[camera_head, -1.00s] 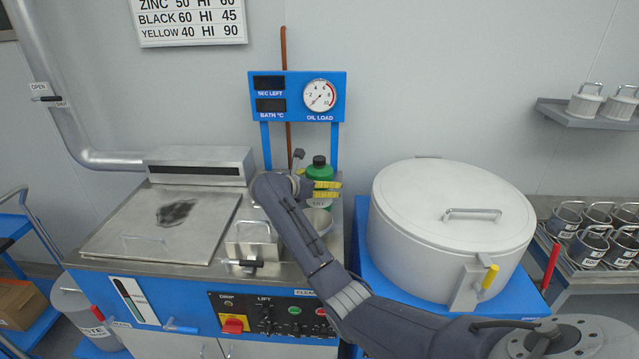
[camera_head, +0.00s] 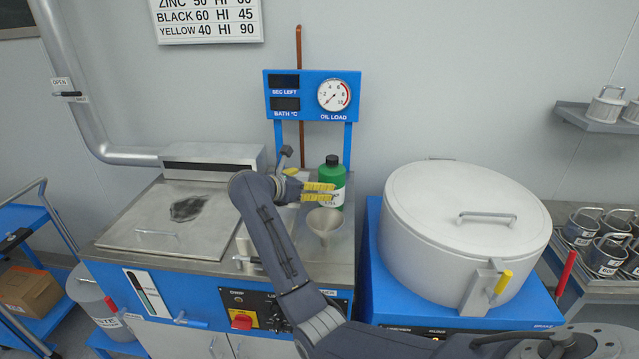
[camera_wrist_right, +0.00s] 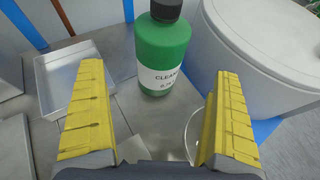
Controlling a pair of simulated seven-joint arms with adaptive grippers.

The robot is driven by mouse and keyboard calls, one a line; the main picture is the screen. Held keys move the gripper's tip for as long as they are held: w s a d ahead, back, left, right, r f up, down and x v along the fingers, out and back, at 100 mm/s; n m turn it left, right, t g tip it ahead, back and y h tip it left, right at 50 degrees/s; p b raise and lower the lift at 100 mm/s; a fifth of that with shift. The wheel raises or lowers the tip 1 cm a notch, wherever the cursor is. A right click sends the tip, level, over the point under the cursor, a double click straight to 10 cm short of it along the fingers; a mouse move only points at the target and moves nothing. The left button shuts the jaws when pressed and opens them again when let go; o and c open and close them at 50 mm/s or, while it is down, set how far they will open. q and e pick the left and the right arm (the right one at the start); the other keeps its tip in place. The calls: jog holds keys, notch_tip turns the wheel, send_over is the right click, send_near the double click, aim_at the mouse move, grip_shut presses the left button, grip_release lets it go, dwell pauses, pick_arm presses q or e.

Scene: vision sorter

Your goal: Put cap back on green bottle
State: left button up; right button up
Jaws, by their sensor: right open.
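The green bottle (camera_head: 338,178) stands upright on the steel worktop, with a white label facing me. Its black cap (camera_head: 332,160) sits on top of the neck; how tightly cannot be told. In the right wrist view the bottle (camera_wrist_right: 163,48) is ahead, between the lines of the two fingers, with the black cap (camera_wrist_right: 166,9) cut by the top edge. My right gripper (camera_head: 333,192) is open and empty, its yellow fingers in front of the bottle's left and lower part. It also shows wide open in the wrist view (camera_wrist_right: 159,76). My left gripper is not in view.
A funnel (camera_head: 324,221) stands just in front of the bottle, below my right fingers. A shallow metal tray (camera_wrist_right: 52,92) lies left of the bottle. The gauge panel (camera_head: 312,97) rises behind, and a large lidded white drum (camera_head: 440,230) stands to the right.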

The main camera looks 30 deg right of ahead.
jog(key=shift+s+a+r, duration=0.25)
jog(key=shift+a+r, duration=0.05)
jog(key=shift+a, duration=0.3)
